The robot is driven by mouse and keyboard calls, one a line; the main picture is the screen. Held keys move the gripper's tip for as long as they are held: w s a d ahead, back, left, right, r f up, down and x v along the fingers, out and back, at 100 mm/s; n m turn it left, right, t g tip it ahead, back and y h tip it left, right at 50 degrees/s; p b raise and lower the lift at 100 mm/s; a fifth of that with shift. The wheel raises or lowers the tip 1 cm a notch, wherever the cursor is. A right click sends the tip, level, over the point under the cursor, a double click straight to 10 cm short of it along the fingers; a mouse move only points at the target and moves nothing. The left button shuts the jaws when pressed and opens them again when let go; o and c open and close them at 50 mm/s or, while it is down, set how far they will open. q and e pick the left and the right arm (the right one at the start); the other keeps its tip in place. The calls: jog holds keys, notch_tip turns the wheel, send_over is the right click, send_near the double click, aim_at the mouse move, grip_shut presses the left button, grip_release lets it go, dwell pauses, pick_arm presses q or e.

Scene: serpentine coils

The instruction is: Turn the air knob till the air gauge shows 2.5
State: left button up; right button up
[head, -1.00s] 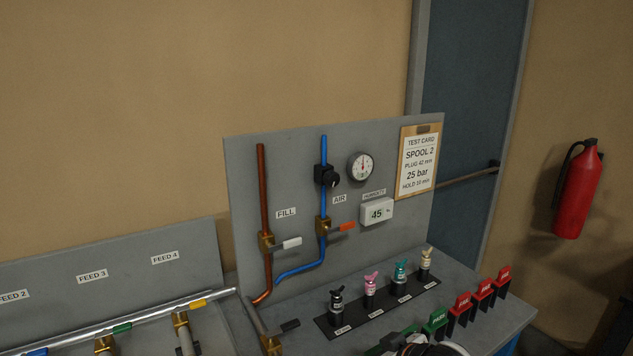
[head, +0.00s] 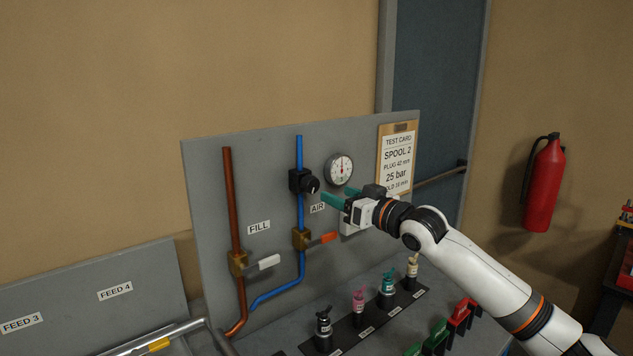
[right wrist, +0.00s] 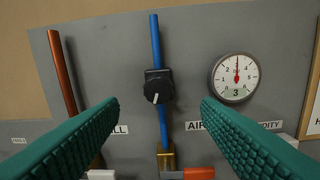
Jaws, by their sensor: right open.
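The black air knob (head: 312,185) sits on the blue air pipe (head: 300,155) on the grey panel. In the right wrist view the knob (right wrist: 157,90) has a white mark pointing down. The round white air gauge (head: 339,169) is to its right. In the right wrist view the gauge (right wrist: 234,77) has a red needle pointing straight up and a larger 3 at its bottom. My right gripper (head: 333,197) is open, with green fingers pointing at the panel, just right of the knob and apart from it. In the right wrist view the knob lies between the two fingers, beyond their tips. My left gripper is not in view.
The copper fill pipe (head: 232,210) stands left of the blue pipe. An orange-handled valve (head: 301,238) is below the knob. A test card (head: 397,160) hangs at the panel's right. Several small capped plugs stand on a black strip (head: 375,328) below.

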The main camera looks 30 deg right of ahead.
aim_at(314, 186)
jog(key=w+p, duration=0.1)
jog(key=w, duration=0.4)
jog(key=w+a+p, duration=0.1)
jog(key=w, duration=0.1)
jog(key=shift+w+r+p, duration=0.1)
jog(key=shift+w+p, duration=0.05)
jog(key=shift+p, duration=0.2)
jog(key=shift+w+a+f, duration=0.15)
jog(key=shift+w+f, duration=0.05)
jog(key=shift+w, duration=0.45)
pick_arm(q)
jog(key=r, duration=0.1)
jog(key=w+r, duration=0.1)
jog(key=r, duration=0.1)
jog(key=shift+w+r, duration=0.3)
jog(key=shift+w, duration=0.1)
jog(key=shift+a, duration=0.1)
pick_arm(e)
jog(key=shift+s, duration=0.1)
jog(key=shift+c, duration=0.9)
jog(key=c, duration=0.8)
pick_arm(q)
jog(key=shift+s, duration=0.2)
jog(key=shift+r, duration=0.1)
